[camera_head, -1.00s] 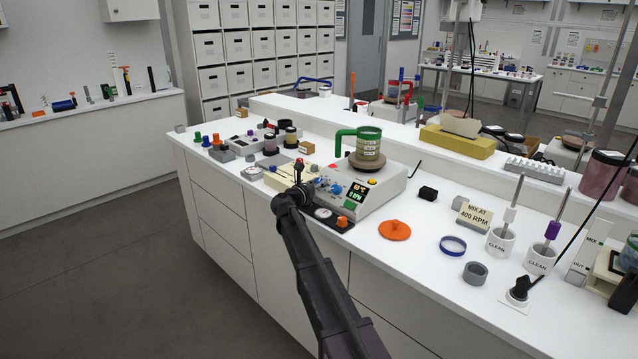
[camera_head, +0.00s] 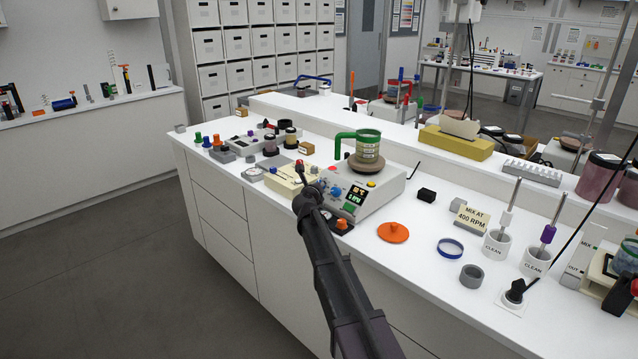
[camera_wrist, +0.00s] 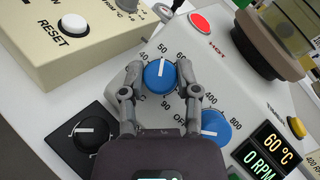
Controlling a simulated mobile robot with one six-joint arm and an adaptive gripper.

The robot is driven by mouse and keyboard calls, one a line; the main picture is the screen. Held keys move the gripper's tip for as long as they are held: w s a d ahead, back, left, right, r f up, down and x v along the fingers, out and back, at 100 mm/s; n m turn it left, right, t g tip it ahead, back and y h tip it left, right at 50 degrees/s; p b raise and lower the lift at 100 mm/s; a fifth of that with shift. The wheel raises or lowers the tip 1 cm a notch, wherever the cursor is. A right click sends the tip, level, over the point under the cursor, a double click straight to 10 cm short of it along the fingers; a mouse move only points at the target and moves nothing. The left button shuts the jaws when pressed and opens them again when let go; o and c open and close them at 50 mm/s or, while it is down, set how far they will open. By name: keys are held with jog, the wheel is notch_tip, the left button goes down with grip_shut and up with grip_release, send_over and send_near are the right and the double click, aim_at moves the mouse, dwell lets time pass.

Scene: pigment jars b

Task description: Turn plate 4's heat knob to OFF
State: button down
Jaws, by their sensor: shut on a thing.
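The hotplate (camera_head: 385,185) is a pale box on the bench with a green-handled beaker (camera_head: 367,150) on its round top. In the wrist view, its blue heat knob (camera_wrist: 160,77) sits between the fingers of my gripper (camera_wrist: 160,70), which are shut on its sides. The knob's white pointer line points roughly up, towards the 50–60 marks; OFF is printed below right of it. A second blue knob (camera_wrist: 215,127), with 400 and 800 marks, is just below right. The display (camera_wrist: 266,150) reads 60 °C and 0 RPM. No plate number is readable.
A cream box with a RESET button (camera_wrist: 74,24) stands close on the left. A black dial (camera_wrist: 86,131) lies below left. An orange disc (camera_head: 393,232) lies on the bench to the right.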

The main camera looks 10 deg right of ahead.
jog(key=shift+w+d+r+n+y+p, duration=0.1)
jog(key=shift+n+y+p, duration=0.45)
jog(key=shift+n+y, duration=0.3)
jog(key=shift+r+n+y+p, duration=0.1)
jog(key=shift+n+y+p, duration=0.5)
jog(key=shift+n, duration=0.35)
jog(key=shift+n+g+y, duration=0.3)
jog(key=shift+n+y, duration=0.05)
jog(key=shift+n, duration=0.05)
jog(key=shift+f+n+g+y+p, duration=0.15)
jog(key=shift+n+g+y+p, duration=0.25)
jog(key=shift+n+p, duration=0.35)
jog(key=shift+c, duration=1.7)
grip_release()
jog(key=shift+f+m+t+h+b, duration=0.1)
jog(key=shift+m+t+h+b, duration=0.25)
jog(key=shift+m+h+b, duration=1)
jog(key=shift+f+m+t+h+b, duration=0.1)
jog(key=shift+m+t+h+b, duration=0.25)
jog(key=shift+m+h+b, duration=1)
